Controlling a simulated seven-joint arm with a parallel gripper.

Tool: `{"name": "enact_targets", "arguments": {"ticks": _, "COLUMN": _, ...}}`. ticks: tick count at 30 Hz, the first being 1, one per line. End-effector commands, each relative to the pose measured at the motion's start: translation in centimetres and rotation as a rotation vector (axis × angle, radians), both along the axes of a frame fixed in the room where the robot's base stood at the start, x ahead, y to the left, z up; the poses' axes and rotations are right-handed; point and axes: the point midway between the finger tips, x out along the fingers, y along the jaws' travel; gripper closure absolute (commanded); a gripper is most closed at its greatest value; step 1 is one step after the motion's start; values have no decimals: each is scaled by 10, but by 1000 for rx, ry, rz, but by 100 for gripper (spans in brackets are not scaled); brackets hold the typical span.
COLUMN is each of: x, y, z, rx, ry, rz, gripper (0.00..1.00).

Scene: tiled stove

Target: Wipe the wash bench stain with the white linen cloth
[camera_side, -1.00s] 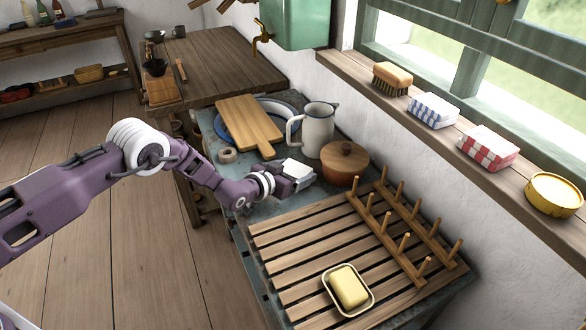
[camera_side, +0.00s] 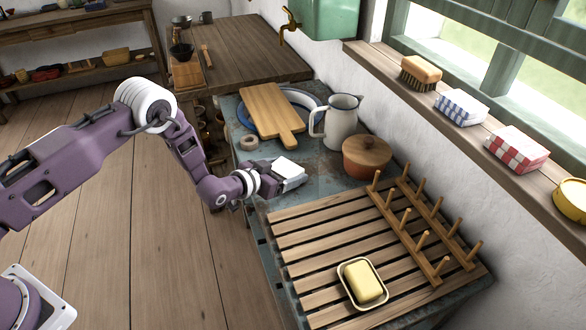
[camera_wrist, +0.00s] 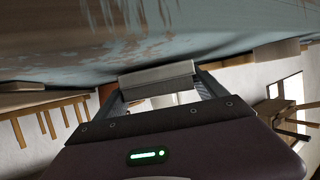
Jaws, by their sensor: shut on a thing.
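The white linen cloth (camera_side: 289,168) is a small folded pad between the jaws of my gripper (camera_side: 280,175). My gripper is shut on it, low over the front part of the blue-grey wash bench (camera_side: 318,190). In the wrist view the cloth (camera_wrist: 158,75) spans the fingertips, close to the bench top (camera_wrist: 60,55). I cannot tell whether it touches the bench. Reddish-brown patches (camera_wrist: 140,47) mark the bench paint in the wrist view. I cannot tell which of them is the stain and which is worn paint.
A slatted rack (camera_side: 325,245) with pegs and a soap dish (camera_side: 362,284) lies nearer the camera. Bare bench lies between cloth and pot.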

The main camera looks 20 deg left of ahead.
Motion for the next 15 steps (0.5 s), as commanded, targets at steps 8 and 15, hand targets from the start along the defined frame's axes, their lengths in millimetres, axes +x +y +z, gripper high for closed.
{"name": "enact_targets", "arguments": {"ticks": 8, "x": -15, "y": 16, "z": -1, "rx": -1, "ry": -2, "rz": 0, "gripper": 82}}
{"name": "enact_targets", "arguments": {"ticks": 15, "x": -8, "y": 8, "z": -4, "rx": -2, "ry": -3, "rz": -1, "gripper": 82}}
